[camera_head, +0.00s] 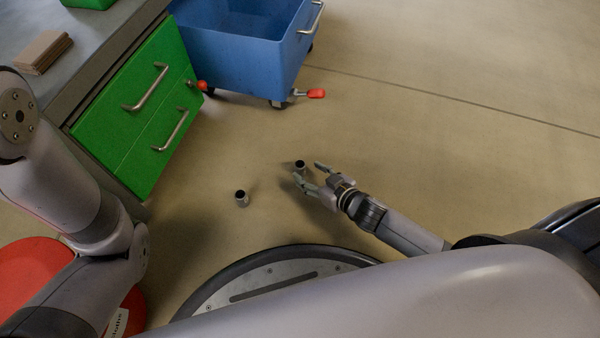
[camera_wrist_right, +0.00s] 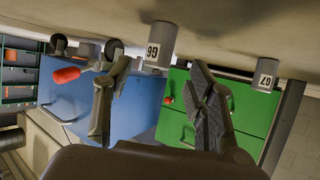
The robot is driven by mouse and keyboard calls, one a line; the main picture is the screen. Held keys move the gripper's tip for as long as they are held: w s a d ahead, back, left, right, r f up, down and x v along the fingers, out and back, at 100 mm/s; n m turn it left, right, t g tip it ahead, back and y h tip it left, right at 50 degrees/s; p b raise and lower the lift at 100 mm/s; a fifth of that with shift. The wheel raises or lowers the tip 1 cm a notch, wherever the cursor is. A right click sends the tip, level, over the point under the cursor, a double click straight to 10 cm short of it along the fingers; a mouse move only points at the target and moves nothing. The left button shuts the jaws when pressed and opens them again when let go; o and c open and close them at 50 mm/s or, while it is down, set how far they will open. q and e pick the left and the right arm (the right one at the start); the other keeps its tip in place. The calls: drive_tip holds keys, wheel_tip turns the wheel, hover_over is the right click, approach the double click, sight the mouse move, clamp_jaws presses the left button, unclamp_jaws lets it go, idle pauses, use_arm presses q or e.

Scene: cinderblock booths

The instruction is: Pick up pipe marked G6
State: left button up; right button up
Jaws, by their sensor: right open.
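A short grey pipe (camera_head: 299,164) stands upright on the floor in the head view, just beyond my right gripper (camera_head: 309,173). In the right wrist view, where the floor is at the top, this pipe (camera_wrist_right: 162,42) shows a white label that seems to read G6. It lies between the fingertips of my open right gripper (camera_wrist_right: 161,64), which is empty. I cannot tell whether a finger touches it. A second grey pipe (camera_head: 241,198) stands to the left; its label in the wrist view (camera_wrist_right: 266,75) seems to read G7. My left gripper is out of view.
A blue wheeled bin (camera_head: 238,60) with red caster levers (camera_head: 316,93) stands at the back. A green drawer cabinet (camera_head: 140,120) under a grey worktop (camera_head: 88,42) is at the left, with brown boards (camera_head: 44,52) on top. The floor at the right is clear.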

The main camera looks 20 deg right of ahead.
sight(304, 168)
drive_tip(key=b+x, duration=0.4)
drive_tip(key=shift+w+b, duration=0.35)
drive_tip(key=shift+w, duration=0.1)
drive_tip(key=shift+w+a+f, duration=0.1)
drive_tip(key=shift+w+a, duration=0.05)
drive_tip(key=shift+w, duration=0.2)
drive_tip(key=shift+c, duration=0.2)
clamp_jaws()
